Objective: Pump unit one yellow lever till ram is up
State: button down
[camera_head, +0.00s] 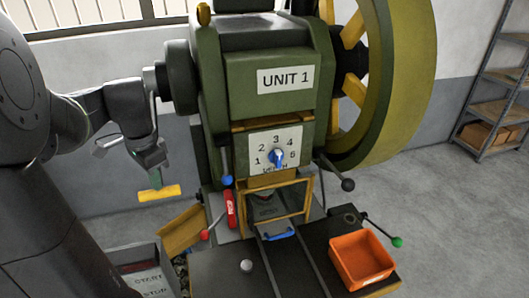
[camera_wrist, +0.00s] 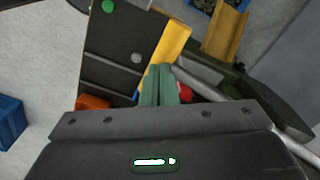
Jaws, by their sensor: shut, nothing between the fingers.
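The green press marked UNIT 1 (camera_head: 285,80) stands in the middle of the head view. A yellow bar (camera_head: 160,193), which looks like the lever's grip, lies level to the left of the press. My gripper (camera_head: 150,183) is just above and behind it, with its green fingers shut and empty. In the wrist view the closed fingers (camera_wrist: 160,85) are close to the yellow bar (camera_wrist: 172,42); I cannot tell whether they touch it. A yellow-framed guard (camera_head: 309,200) covers the opening at the press front, and the ram's height cannot be made out behind it.
A red-knobbed lever (camera_head: 205,234), a blue-knobbed lever (camera_head: 227,180) and a red handle (camera_head: 230,208) are on the near left side of the press. A START/STOP box (camera_head: 150,280) stands at lower left.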

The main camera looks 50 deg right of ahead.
notch_tip(320, 180, up, 6)
jog(key=shift+r, duration=0.15)
dwell(0.4)
jog(key=shift+f, duration=3.45)
